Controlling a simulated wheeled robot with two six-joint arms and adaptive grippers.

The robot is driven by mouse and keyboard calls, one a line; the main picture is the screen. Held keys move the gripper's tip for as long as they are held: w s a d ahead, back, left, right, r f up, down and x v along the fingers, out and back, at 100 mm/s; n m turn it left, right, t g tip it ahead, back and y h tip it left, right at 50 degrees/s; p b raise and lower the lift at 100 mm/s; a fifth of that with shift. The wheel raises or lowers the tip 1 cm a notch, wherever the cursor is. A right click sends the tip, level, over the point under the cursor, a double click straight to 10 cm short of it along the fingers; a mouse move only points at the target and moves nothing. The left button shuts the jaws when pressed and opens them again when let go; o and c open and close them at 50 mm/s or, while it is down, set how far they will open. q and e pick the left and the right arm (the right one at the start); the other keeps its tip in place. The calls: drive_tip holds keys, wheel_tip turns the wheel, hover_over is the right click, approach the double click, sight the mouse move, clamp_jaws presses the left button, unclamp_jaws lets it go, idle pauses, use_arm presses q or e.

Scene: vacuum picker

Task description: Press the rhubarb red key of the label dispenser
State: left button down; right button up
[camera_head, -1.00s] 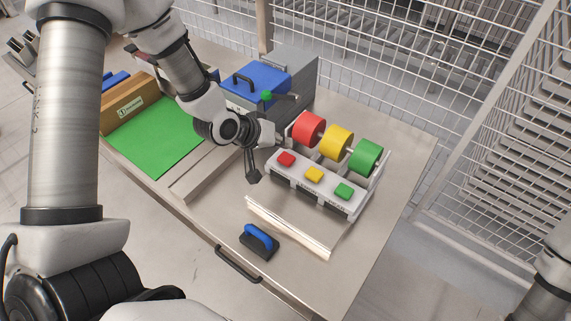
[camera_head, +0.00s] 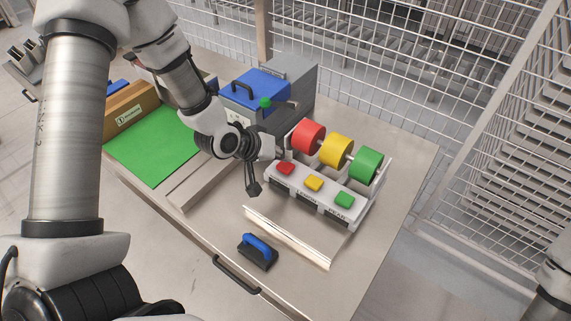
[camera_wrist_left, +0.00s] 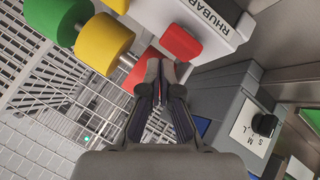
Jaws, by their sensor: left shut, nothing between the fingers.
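The label dispenser (camera_head: 357,212) is a pale housing with red, yellow and green keys in a row and matching reels behind. The rhubarb red key (camera_head: 285,168) is the left one in the head view; in the wrist view it shows at the top (camera_wrist_left: 181,43) beside the lettering "RHUBAR". My left gripper (camera_head: 254,189) points down, shut and empty, to the left of the red key. In the wrist view its closed fingertips (camera_wrist_left: 160,68) overlap the area just below the red key; contact cannot be told. My right gripper is out of view.
Yellow (camera_head: 314,184) and green (camera_head: 345,200) keys sit beside the red one. A grey machine with a blue lid (camera_head: 262,88) stands behind the gripper. A blue-handled block (camera_head: 258,250) lies near the front edge. A green mat (camera_head: 150,148) is at left.

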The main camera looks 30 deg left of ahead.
sight(283, 166)
use_arm(q)
drive_tip(key=shift+f, duration=0.1)
idle(0.5)
drive_tip(key=shift+f+b, duration=0.3)
drive_tip(key=shift+f+b, duration=0.35)
drive_tip(key=shift+f, duration=0.15)
idle(0.5)
drive_tip(key=shift+r, duration=0.1)
drive_tip(key=shift+r+p, duration=0.8)
drive_tip(key=shift+r, duration=0.05)
wheel_tip(283, 166, up, 5)
drive_tip(key=p, duration=0.4)
idle(0.3)
